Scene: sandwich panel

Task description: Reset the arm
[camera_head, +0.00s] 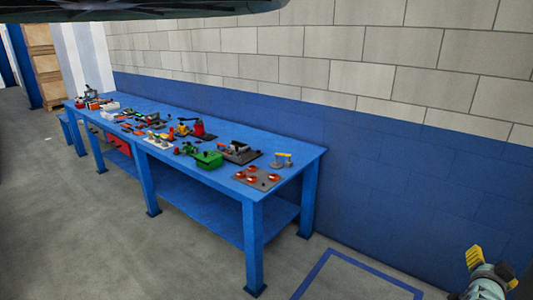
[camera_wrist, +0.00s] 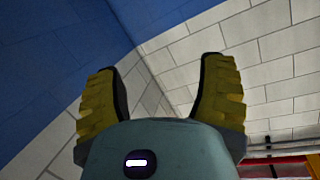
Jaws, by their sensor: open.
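My gripper (camera_wrist: 160,85) shows in the wrist view with its two yellow ribbed fingers spread apart. Nothing is between the fingers. In the head view, part of my gripper (camera_head: 474,258) shows at the lower right corner, with one yellow finger pointing up. It is well to the right of the blue table and apart from it. The rest of my arm is mostly outside the head view.
Stacked wooden boxes (camera_head: 44,62) stand at the far left. The grey floor (camera_head: 100,240) in front is clear.

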